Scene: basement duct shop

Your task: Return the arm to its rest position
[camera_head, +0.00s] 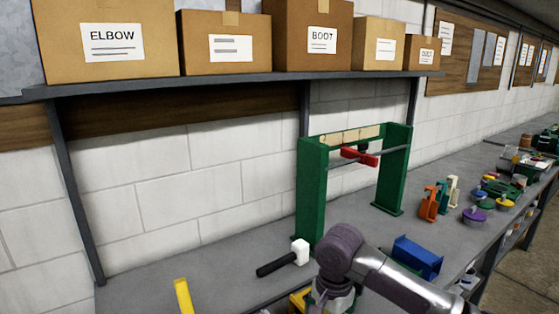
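One of my arms (385,278) comes in from the lower right, bends at a dark rounded joint over the grey bench (225,272), and turns down past the bottom edge of the picture. I take it for my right arm. Its gripper is out of the picture or hidden below the joint, so I cannot see whether it holds anything. My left arm and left gripper do not show.
A white-headed mallet (299,251) lies left of the arm. A blue block (417,257) is close behind it. A green frame (312,190) stands behind. Yellow items (183,297) lie near the front. Boxes (108,45) fill a shelf above; coloured parts crowd the right.

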